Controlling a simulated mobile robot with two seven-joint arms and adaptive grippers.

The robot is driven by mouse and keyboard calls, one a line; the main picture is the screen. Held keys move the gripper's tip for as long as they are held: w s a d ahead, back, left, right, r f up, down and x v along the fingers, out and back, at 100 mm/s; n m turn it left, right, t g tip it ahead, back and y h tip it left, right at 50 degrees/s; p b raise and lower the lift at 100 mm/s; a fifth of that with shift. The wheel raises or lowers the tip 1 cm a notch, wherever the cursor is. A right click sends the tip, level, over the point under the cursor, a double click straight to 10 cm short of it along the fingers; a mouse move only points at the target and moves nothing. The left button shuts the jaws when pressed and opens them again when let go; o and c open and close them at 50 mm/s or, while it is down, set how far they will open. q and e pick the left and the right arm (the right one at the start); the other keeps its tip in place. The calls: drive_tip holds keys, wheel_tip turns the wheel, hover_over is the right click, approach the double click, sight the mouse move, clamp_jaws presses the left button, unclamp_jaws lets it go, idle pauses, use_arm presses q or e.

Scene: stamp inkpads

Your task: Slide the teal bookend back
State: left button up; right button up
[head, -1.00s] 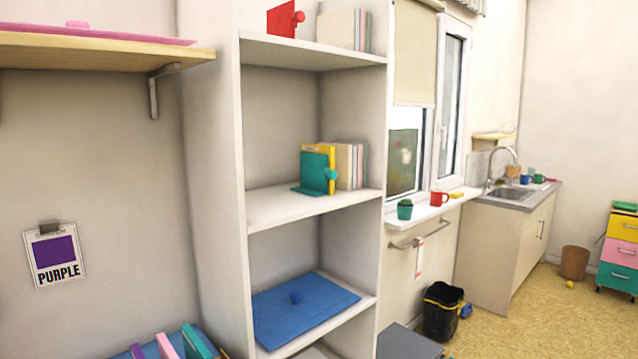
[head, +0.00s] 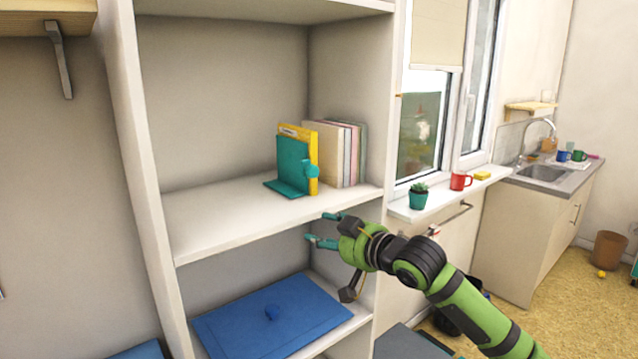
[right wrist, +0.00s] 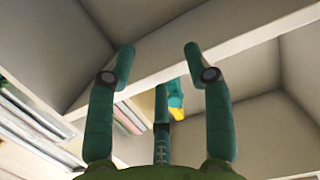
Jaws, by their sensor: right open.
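The teal bookend (head: 291,163) stands upright on the middle shelf (head: 215,222), its flat base on the board and a round teal knob at its right side. A yellow book (head: 313,160) is right behind it. My right gripper (head: 325,228) is open and empty, in front of the shelf's front edge, lower than the bookend and to its right. In the right wrist view the open fingers (right wrist: 158,50) point toward the shelf edge. Part of the bookend (right wrist: 172,83) and the yellow book (right wrist: 178,114) show beyond them. My left gripper is out of view.
Several pale books (head: 332,150) stand to the right of the yellow one. A blue flat item (head: 275,325) lies on the shelf below. The shelf unit's side wall (head: 390,110) is at the right. The middle shelf is bare left of the bookend.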

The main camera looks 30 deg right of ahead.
drive_tip(key=t, duration=0.2)
approach(315, 172)
drive_tip(key=w, duration=0.2)
drive_tip(key=shift+m, duration=0.3)
drive_tip(key=w+p, duration=0.2)
drive_tip(key=w, duration=0.1)
drive_tip(key=w+p, duration=0.1)
drive_tip(key=w, duration=0.1)
drive_tip(key=shift+w+a+r+p, duration=0.1)
drive_tip(key=shift+w+a+p, duration=0.05)
drive_tip(key=shift+a+p, duration=0.15)
drive_tip(key=shift+w+f, duration=0.2)
drive_tip(key=shift+w, duration=0.4)
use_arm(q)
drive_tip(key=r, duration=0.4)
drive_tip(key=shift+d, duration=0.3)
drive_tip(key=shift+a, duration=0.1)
use_arm(e)
drive_tip(key=shift+a, duration=0.1)
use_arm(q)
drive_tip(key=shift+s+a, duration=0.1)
use_arm(e)
clamp_jaws()
